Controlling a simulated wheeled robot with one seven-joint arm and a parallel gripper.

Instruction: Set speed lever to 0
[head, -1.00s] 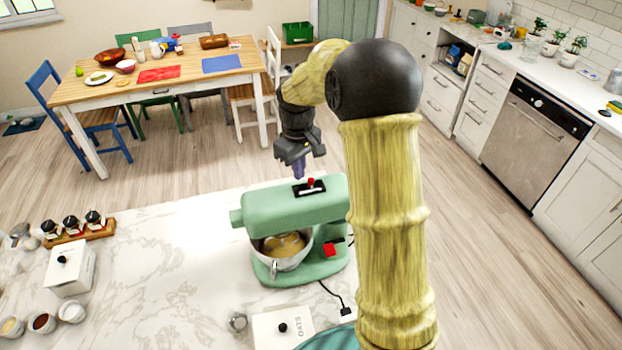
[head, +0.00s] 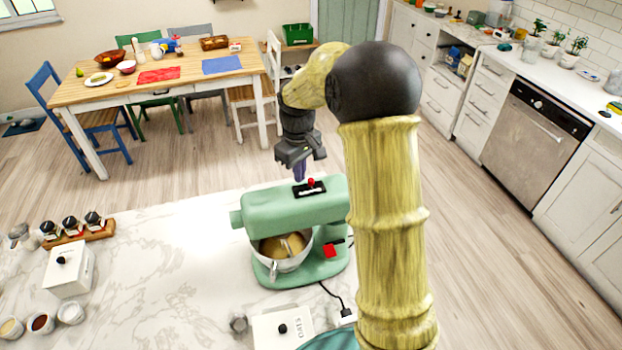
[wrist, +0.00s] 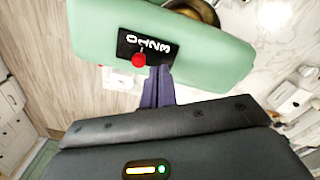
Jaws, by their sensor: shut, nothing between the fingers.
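The green stand mixer (head: 290,212) stands on the marble counter, its bowl (head: 290,262) holding pale batter. On top of its head is a black speed panel with a red lever knob (head: 311,183). In the wrist view the panel (wrist: 150,44) reads 0, 1, 2, 3, and the red knob (wrist: 138,60) sits nearest 0 and 1; its exact setting is unclear. My gripper (head: 300,176) is shut and empty, pointing down at the mixer head. In the wrist view its purple fingertips (wrist: 158,72) are just right of the knob, on the higher-number side; contact is unclear.
A red switch (head: 330,250) is on the mixer's base, with a power cord beside it. Jars, a white box (head: 69,270) and small cups are at the left. The middle counter is clear.

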